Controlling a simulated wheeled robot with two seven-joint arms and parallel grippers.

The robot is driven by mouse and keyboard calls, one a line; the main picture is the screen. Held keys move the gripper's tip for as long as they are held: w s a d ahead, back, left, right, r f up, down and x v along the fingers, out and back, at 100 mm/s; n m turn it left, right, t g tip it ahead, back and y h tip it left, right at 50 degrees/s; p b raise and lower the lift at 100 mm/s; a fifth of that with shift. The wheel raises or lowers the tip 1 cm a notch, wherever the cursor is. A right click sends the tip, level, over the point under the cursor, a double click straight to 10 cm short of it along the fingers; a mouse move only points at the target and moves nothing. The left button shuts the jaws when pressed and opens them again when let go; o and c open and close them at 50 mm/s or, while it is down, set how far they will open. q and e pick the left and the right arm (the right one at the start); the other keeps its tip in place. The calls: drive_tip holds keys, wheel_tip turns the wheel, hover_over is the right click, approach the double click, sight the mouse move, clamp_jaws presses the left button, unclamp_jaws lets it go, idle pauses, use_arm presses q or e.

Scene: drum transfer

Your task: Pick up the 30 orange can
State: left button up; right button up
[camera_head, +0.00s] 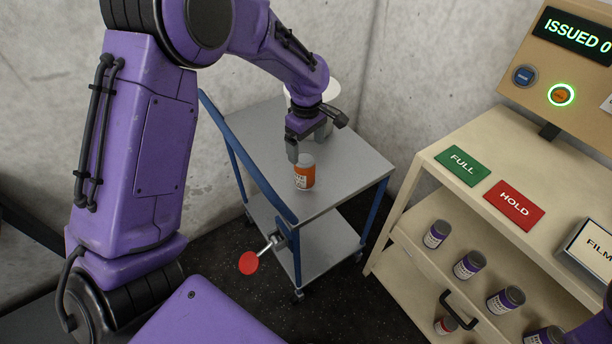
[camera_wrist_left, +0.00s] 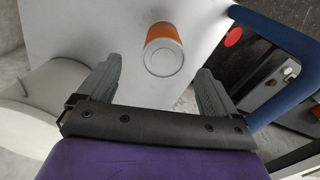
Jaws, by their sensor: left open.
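The orange can (camera_head: 305,176) with a white label and grey lid stands upright on the top shelf of the grey cart (camera_head: 352,170). I cannot read a number on its label. In the left wrist view the can (camera_wrist_left: 165,50) shows lid-on, just ahead of the fingertips and roughly midway between them. My left gripper (camera_head: 306,147) is open and empty, above and close behind the can in the head view. Its two grey fingers (camera_wrist_left: 160,70) are spread wide with no contact visible. My right gripper is out of view.
A white round container (camera_head: 328,92) stands at the cart's back, near my left wrist. A blue rail (camera_head: 248,160) edges the cart's left side. At right a beige cabinet holds green FULL (camera_head: 463,164) and red HOLD (camera_head: 514,205) plates and several purple cans (camera_head: 469,264).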

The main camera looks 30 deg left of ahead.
sight(306, 158)
use_arm(q)
wheel_tip(306, 158, down, 5)
drive_tip(key=shift+r, duration=0.2)
drive_tip(key=f, duration=0.1)
drive_tip(key=f+p, duration=0.1)
drive_tip(key=f, duration=0.3)
drive_tip(key=shift+s+a, duration=0.15)
drive_tip(key=shift+s, duration=0.15)
drive_tip(key=shift+w+f, duration=0.1)
drive_tip(key=shift+f, duration=0.3)
drive_tip(key=shift+r, duration=0.1)
drive_tip(key=c, duration=1.4)
